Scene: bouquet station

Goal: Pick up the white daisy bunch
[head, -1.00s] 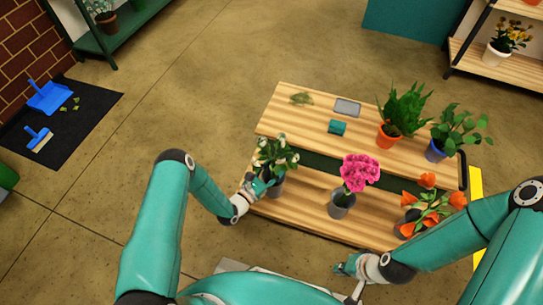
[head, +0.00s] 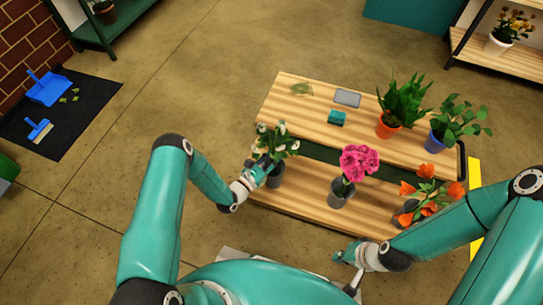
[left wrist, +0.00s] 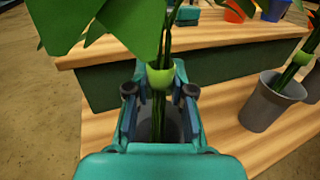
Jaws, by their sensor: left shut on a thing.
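The white daisy bunch (head: 277,142) stands in a grey pot (head: 274,177) at the left end of the bench's lower front shelf. My left gripper (head: 266,168) is at its stems, just above the pot. In the left wrist view, my left gripper (left wrist: 160,95) is shut around the green stems (left wrist: 159,104), below a light green band (left wrist: 160,77). Large leaves (left wrist: 100,25) fill the top left there, and the flower heads are out of that view. The pot is mostly hidden behind the fingers. My right gripper (head: 345,256) is low in front of the bench, away from the flowers.
Pink flowers (head: 359,162) stand in a grey pot (head: 340,193) to the right, then orange flowers (head: 428,192). The upper shelf (head: 290,105) holds a teal block (head: 337,118), a grey tray (head: 347,97) and two potted plants.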

